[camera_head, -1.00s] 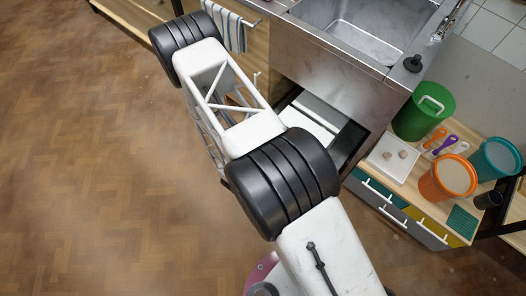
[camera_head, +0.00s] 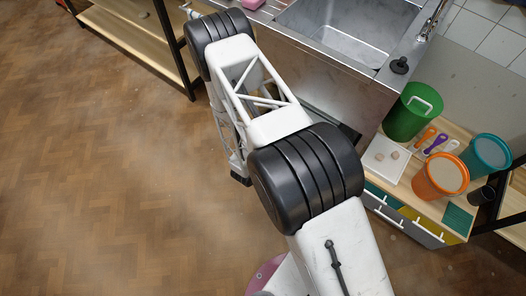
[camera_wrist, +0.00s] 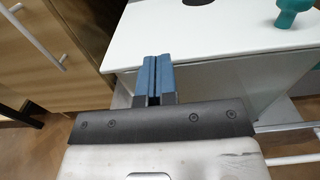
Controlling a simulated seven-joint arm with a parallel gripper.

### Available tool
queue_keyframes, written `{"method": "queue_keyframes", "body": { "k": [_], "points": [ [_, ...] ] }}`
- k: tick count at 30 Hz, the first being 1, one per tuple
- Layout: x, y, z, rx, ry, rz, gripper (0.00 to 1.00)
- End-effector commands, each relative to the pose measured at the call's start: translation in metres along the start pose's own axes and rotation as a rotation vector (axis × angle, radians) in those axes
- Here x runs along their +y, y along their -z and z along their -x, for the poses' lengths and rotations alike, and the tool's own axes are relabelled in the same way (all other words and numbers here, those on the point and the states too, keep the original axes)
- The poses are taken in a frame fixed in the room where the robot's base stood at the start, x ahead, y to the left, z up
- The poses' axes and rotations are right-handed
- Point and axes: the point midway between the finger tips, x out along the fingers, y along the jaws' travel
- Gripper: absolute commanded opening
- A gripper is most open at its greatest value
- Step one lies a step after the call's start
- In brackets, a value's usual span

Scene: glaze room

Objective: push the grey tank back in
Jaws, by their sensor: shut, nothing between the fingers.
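In the wrist view, a box with a flat white top (camera_wrist: 225,30) and a pale grey front face (camera_wrist: 215,82) stands just ahead; it seems to be the grey tank. Its top has a round dark hole and a teal knob (camera_wrist: 290,12). My gripper (camera_wrist: 153,64) is shut and empty, its blue fingertips pointing at the box's front edge near the left corner. I cannot tell whether they touch it. In the head view my arm hides the box and the fingers.
A steel sink (camera_head: 340,40) is above. A low cabinet (camera_head: 415,222) at right carries a green canister (camera_head: 405,115), an orange bucket (camera_head: 440,178), a teal bucket (camera_head: 487,155) and a white tray (camera_head: 386,158). A wooden cabinet (camera_wrist: 50,45) stands left. The floor at left is clear.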

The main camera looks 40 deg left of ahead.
Motion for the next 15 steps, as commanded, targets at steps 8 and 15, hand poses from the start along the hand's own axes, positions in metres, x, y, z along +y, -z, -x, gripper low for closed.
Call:
{"method": "queue_keyframes", "body": {
  "k": [8, 15],
  "points": [
    [-0.001, -0.001, -0.062, -0.002, 0.004, -0.002, 0.0],
    [-0.001, -0.001, -0.119, -0.002, 0.004, -0.003, 0.0]
  ]
}}
